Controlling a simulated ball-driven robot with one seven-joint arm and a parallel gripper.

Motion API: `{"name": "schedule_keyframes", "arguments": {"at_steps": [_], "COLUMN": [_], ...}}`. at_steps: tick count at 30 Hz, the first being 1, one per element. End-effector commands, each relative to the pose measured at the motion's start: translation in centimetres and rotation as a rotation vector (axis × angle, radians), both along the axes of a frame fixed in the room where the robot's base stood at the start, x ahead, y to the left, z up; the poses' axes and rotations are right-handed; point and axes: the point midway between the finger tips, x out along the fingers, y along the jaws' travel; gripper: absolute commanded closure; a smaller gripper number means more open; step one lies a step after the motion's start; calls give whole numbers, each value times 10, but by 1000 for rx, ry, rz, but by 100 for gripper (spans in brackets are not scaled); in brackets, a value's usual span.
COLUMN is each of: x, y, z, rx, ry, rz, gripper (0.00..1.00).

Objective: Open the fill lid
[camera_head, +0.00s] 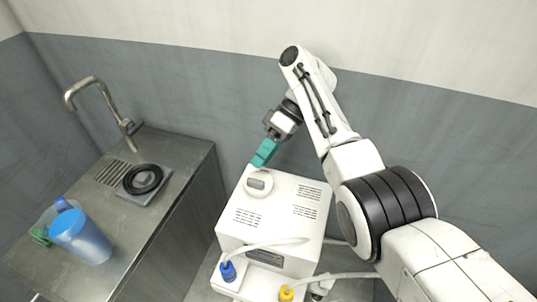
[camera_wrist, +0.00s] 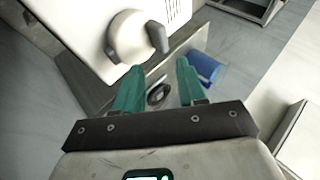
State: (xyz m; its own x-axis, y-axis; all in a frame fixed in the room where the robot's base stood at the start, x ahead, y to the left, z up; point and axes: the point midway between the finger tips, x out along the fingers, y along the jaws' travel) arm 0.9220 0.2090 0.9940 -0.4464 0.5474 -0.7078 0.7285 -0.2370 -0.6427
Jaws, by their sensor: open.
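The fill lid (camera_head: 258,189) is a round white cap with a grey tab, on the top left of a white machine (camera_head: 275,225). In the wrist view the lid (camera_wrist: 127,42) shows at upper left with a dark grey lever-like tab (camera_wrist: 157,37) at its right side. The lid looks closed. My gripper (camera_head: 259,162) has teal fingers and is just behind and above the lid, seemingly apart from it. In the wrist view my gripper (camera_wrist: 160,66) is open, with nothing between its fingertips and the lid just beyond them.
A blue plug (camera_head: 228,271) and a yellow plug (camera_head: 286,293) with pale hoses are at the machine's front. A steel counter (camera_head: 125,235) at left holds a faucet (camera_head: 104,98), a black ring (camera_head: 143,179) and a blue cup (camera_head: 84,240). A wall (camera_head: 200,85) stands behind the machine.

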Motion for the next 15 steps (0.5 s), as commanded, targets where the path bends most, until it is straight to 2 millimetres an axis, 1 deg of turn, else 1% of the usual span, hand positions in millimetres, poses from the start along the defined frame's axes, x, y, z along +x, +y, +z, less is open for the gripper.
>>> {"name": "schedule_keyframes", "arguments": {"at_steps": [8,10,15], "x": [1,-3,-11], "y": [0,-2,-4], "z": [39,39,49], "rx": [0,-2,-1], "ry": [-1,1,-1], "rz": [0,-2,-3], "gripper": [60,60,60]}}
